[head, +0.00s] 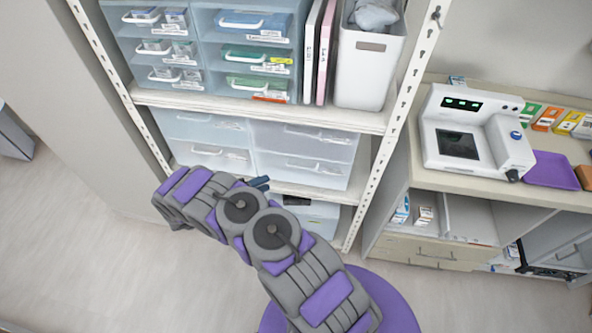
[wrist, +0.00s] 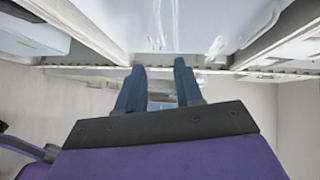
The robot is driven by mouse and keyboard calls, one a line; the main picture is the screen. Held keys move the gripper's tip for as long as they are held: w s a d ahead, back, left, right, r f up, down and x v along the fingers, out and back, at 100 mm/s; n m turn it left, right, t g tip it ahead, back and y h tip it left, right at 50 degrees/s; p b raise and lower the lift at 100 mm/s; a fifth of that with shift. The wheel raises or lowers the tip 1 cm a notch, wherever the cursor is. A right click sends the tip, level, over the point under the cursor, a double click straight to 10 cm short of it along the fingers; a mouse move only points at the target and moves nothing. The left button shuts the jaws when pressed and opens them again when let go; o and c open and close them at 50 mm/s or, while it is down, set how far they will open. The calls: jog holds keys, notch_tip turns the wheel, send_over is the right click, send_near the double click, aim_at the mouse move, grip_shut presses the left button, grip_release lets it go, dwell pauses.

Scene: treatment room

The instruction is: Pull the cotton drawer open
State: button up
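Translucent drawers stand on a white metal rack in the head view. The upper shelf holds a left drawer unit (head: 157,45) and a right drawer unit (head: 245,50), with white handles and small labels. The lower shelf holds paler drawer units, left (head: 207,140) and right (head: 305,150). All drawers look shut. I cannot read which one is the cotton drawer. My gripper (head: 262,183), partly hidden by my arm, is near the lower drawers. In the wrist view my gripper (wrist: 159,66) has its two blue fingers apart with nothing held. A pale drawer front (wrist: 195,25) is beyond the fingertips.
A white bin (head: 367,70) and upright binders (head: 318,50) stand on the upper shelf. A rack post (head: 390,125) is right of the drawers. A counter with a white device (head: 470,130) is further right. Floor is clear at left.

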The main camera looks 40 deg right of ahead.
jog(key=b, duration=0.3)
send_over(296, 170)
jog(key=s+a, duration=0.2)
jog(key=s, duration=0.1)
jog(key=shift+s+a+f, duration=0.1)
jog(key=shift+f, duration=0.4)
jog(key=shift+s+a+f, duration=0.1)
jog(key=shift+f, duration=0.4)
jog(key=shift+c, duration=0.4)
grip_shut()
jog(key=shift+a, duration=0.1)
